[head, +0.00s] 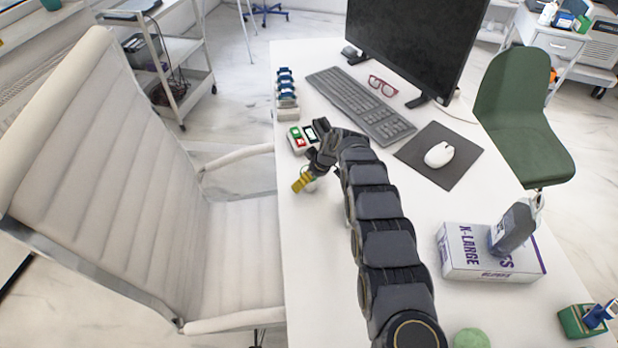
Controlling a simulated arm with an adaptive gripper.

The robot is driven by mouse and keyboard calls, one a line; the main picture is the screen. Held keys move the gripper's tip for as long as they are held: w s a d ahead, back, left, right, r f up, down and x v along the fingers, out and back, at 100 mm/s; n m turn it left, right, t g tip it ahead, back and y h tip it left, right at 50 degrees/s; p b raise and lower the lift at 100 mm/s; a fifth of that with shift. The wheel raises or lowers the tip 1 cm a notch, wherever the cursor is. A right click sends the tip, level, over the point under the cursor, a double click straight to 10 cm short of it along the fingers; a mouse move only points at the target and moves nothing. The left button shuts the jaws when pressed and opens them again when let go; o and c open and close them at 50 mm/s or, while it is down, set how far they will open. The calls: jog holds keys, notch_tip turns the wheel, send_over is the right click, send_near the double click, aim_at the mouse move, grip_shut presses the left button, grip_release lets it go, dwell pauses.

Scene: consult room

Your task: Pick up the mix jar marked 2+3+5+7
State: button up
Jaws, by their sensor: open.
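My gripper (318,152) is over the left edge of the white desk, seen small and partly covered by my own arm. Its jaws are open. A small yellow piece (302,180) shows right at the gripper's lower side; I cannot tell if it is a jar or touches the gripper. A small pale holder with green and red pieces (296,138) sits just behind and left of the gripper. A row of blue-topped items (286,88) stands farther back along the left edge. No marking 2+3+5+7 is readable, so I cannot tell which thing is that jar.
The keyboard (362,105), red glasses (382,86), monitor (418,40) and mouse (439,154) on its dark mat lie behind and right. A glove box (470,255) with a dark bottle (512,228) stands right. A white chair (140,190) borders the left edge. The front-left desk is clear.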

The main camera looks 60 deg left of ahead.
jog(key=shift+x, duration=0.85)
jog(key=c, duration=1.2)
jog(key=shift+o, duration=0.2)
jog(key=shift+r, duration=0.15)
